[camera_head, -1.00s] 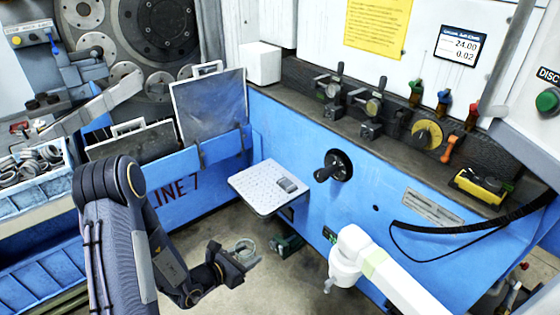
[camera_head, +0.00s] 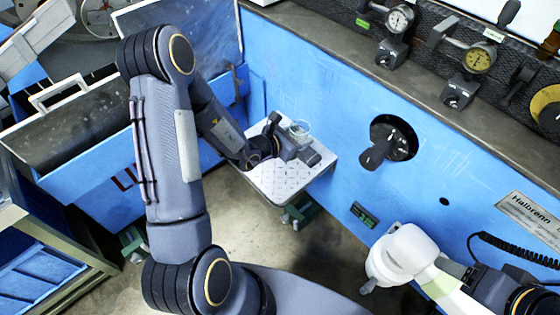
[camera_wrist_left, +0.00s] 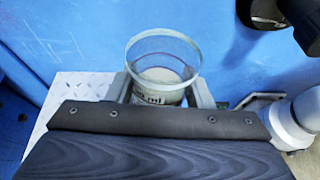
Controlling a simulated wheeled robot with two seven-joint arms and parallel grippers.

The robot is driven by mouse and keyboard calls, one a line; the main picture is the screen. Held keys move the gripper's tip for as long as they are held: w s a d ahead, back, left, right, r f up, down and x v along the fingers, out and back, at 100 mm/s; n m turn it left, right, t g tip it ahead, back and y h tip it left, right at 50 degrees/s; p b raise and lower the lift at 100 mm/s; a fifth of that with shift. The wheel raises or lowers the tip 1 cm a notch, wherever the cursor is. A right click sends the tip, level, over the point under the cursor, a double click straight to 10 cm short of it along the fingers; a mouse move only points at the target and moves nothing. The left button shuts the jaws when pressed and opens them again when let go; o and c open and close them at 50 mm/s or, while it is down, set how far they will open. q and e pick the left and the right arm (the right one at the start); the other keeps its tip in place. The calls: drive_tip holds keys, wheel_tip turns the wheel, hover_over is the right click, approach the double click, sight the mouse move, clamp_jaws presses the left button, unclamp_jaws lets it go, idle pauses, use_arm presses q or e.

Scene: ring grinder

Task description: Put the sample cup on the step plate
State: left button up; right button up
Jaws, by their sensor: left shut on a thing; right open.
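The sample cup (camera_head: 299,129) is clear, with a round open rim. It also shows upright in the left wrist view (camera_wrist_left: 163,72), with dark print and something pale inside. My left gripper (camera_head: 287,146) is shut on it, one finger on each side. The cup is over the back part of the step plate (camera_head: 275,185), a light patterned plate on the blue machine wall. Its base is hidden behind the gripper, so I cannot tell whether it touches the plate. My right gripper (camera_head: 480,280) is at the lower right, partly hidden and empty, with its jaws open.
A white part with a green band (camera_head: 405,258) stands at lower right. The plate's front is clear.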

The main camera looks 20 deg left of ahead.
use_arm(q)
drive_tip(key=w+f+b, duration=0.4)
drive_tip(key=b, duration=0.3)
hover_over(265, 163)
drive_tip(key=shift+n, duration=0.3)
drive_tip(key=f, duration=0.9)
drive_tip(key=shift+w+d, duration=0.2)
drive_tip(key=shift+s+a+f+b, duration=0.15)
drive_tip(key=shift+a+f+b, duration=0.15)
drive_tip(key=shift+a+f, duration=0.1)
wheel_tip(265, 163, down, 3)
drive_tip(key=shift+f+b, duration=0.15)
drive_tip(key=shift+b, duration=0.2)
use_arm(e)
wheel_tip(265, 163, down, 11)
drive_tip(key=shift+w, duration=0.2)
